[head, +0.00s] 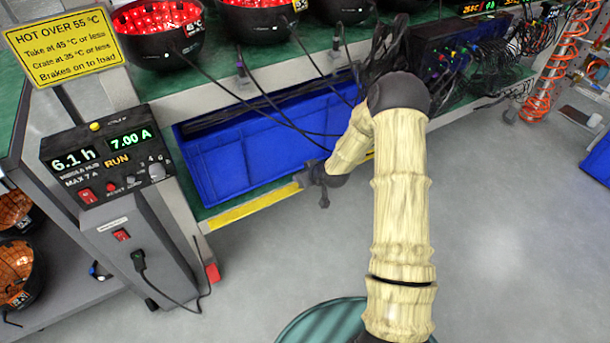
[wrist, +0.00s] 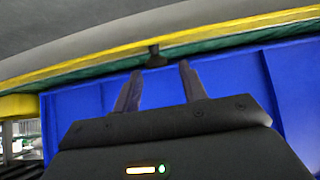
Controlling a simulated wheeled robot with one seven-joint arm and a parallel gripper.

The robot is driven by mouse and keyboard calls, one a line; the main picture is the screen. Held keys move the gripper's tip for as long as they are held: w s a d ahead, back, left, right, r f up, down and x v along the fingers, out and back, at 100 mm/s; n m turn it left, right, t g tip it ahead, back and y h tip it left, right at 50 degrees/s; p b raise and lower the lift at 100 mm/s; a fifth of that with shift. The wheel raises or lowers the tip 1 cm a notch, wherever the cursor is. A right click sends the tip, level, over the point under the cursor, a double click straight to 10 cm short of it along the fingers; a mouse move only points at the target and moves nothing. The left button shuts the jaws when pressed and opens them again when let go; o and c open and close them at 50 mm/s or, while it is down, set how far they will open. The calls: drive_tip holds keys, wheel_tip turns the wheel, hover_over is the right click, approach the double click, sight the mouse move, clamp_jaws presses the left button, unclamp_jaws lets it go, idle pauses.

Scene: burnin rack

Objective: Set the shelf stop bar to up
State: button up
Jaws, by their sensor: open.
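The yellow shelf stop bar (head: 255,208) runs along the front edge of the lower shelf, low in front of the blue crate (head: 235,160). In the wrist view, which appears upside down, the yellow bar (wrist: 215,34) crosses the upper part. A small dark tab (wrist: 154,56) shows at the bar, just beyond and between my fingertips. My gripper (head: 318,190) is at the right part of the bar, in front of the crate. In the wrist view my gripper (wrist: 160,69) is open, with nothing seen between its fingers. My wrist hides part of the bar in the head view.
A control box (head: 108,160) with lit displays stands at the left, beside a yellow warning sign (head: 65,45). Dark cables (head: 265,95) hang in front of the crate. Red-lit bowls (head: 158,25) sit on the upper shelf. The grey floor (head: 500,230) at right is clear.

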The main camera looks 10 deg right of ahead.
drive_tip(key=p+v, duration=0.6)
drive_tip(key=v, duration=1.1)
drive_tip(key=shift+s+r, duration=0.15)
drive_tip(key=s+a+r+m+g+h, duration=0.1)
drive_tip(key=s+a+r+g, duration=0.1)
drive_tip(key=s+r, duration=0.4)
drive_tip(key=s+a+r+m+g+h, duration=0.1)
drive_tip(key=s+a+r+m+g, duration=0.1)
drive_tip(key=s+r+g, duration=0.2)
drive_tip(key=s+r, duration=0.3)
drive_tip(key=s, duration=0.4)
drive_tip(key=shift+s+m+h, duration=0.3)
drive_tip(key=shift+h, duration=0.1)
drive_tip(key=shift+c, duration=0.6)
